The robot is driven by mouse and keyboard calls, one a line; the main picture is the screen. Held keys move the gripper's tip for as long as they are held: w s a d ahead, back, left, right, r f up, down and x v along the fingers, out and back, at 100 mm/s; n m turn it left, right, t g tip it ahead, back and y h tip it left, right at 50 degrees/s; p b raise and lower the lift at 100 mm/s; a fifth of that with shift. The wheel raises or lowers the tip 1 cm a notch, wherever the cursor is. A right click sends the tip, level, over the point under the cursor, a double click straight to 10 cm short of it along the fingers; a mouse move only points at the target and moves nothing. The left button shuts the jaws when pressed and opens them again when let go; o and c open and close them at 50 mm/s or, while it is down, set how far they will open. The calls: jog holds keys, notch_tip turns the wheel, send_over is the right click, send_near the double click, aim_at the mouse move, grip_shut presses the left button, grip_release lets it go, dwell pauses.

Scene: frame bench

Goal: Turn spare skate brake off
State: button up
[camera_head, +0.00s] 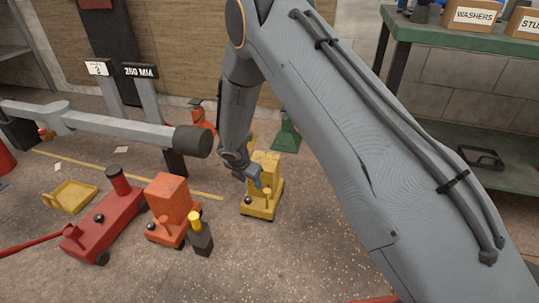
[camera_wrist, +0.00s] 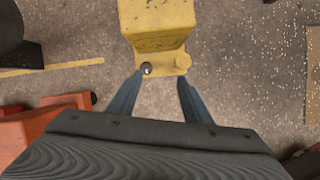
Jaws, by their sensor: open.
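A yellow wheeled block (camera_head: 262,203) stands on the floor at the middle; it looks like a skate. In the wrist view its yellow body (camera_wrist: 158,22) has a ledge with a small dark ball knob (camera_wrist: 147,69) at left and a yellow round knob at right. My gripper (camera_head: 256,180) is at the yellow skate in the head view. In the wrist view its open fingers (camera_wrist: 161,84) flank the ledge, with nothing clearly held. An orange skate (camera_head: 172,199) and a longer red one (camera_head: 105,222) stand to the left. No label shows which skate is the spare.
A grey beam (camera_head: 125,127) with a dark round end crosses at left. A yellow tray (camera_head: 70,196) and a dark yellow-topped post (camera_head: 200,237) are on the floor. Floor in front of the yellow skate is clear.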

jog(key=s+d+r+m+p, duration=0.2)
jog(key=d+r+m+p, duration=0.1)
jog(key=r, duration=0.4)
jog(key=s+d+r+m+g+p, duration=0.1)
jog(key=s+d+r+m+p, duration=0.1)
jog(key=r, duration=0.5)
jog(key=shift+s+d+r+m+p, duration=0.35)
jog(key=shift+s+d+p, duration=0.2)
jog(key=shift+d+p, duration=0.3)
